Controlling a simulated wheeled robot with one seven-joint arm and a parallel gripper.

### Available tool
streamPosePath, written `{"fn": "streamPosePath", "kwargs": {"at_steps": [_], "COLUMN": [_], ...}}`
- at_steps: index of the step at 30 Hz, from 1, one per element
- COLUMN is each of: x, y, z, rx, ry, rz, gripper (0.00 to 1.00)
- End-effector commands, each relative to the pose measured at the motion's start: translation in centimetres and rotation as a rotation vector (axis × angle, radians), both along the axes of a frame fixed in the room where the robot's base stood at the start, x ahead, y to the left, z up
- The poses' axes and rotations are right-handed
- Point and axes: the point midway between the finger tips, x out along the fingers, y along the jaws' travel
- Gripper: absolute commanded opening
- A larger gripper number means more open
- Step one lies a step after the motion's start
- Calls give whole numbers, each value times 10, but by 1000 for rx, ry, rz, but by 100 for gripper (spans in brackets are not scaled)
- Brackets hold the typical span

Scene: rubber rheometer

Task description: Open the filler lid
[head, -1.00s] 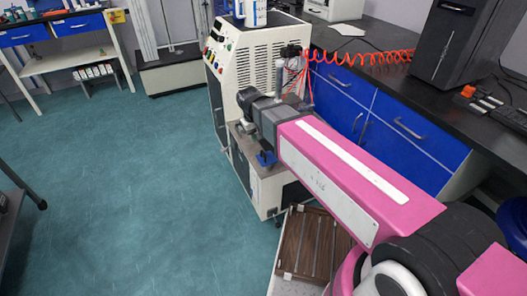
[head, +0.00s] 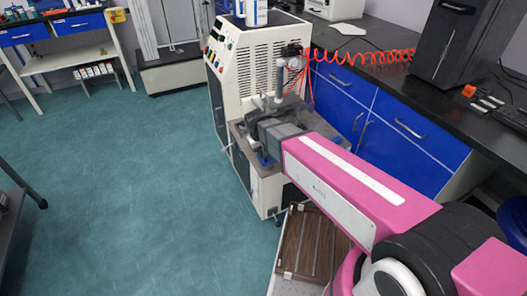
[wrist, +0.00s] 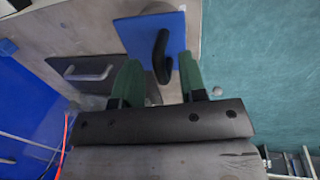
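A blue square lid (wrist: 172,28) with a black curved handle (wrist: 162,55) lies on the machine top in the wrist view; I take it to be the filler lid. My gripper (wrist: 158,72) is open, its two green fingers apart with the lower end of the handle in the gap between them. I cannot tell whether a finger touches it. In the head view my gripper (head: 254,122) is low over the machine's front shelf, and a blue part (head: 264,161) shows just below it. The fingers are not clear there.
The cream machine (head: 257,55) stands behind my gripper, with a coiled orange hose (head: 370,57) at its right. A grey panel with a metal handle (wrist: 88,74) lies left of the lid in the wrist view. Blue cabinets (head: 400,125) stand to the right; open floor (head: 150,190) lies left.

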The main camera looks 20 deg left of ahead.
Motion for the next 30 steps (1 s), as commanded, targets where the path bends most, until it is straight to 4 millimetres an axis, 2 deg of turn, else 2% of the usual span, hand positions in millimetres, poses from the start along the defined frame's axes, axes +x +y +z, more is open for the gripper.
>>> {"fn": "streamPosePath", "kwargs": {"at_steps": [4,5,6,8,9,20,30], "x": [0,0,0,0,0,2,13], "y": [0,0,0,0,0,-3,-15], "z": [0,0,0,0,0,2,13], "rx": [0,0,0,0,0,24,185], "ry": [0,0,0,0,0,20,155], "rz": [0,0,0,0,0,0,-1], "gripper": [38,35,22,2,0,0,0]}}
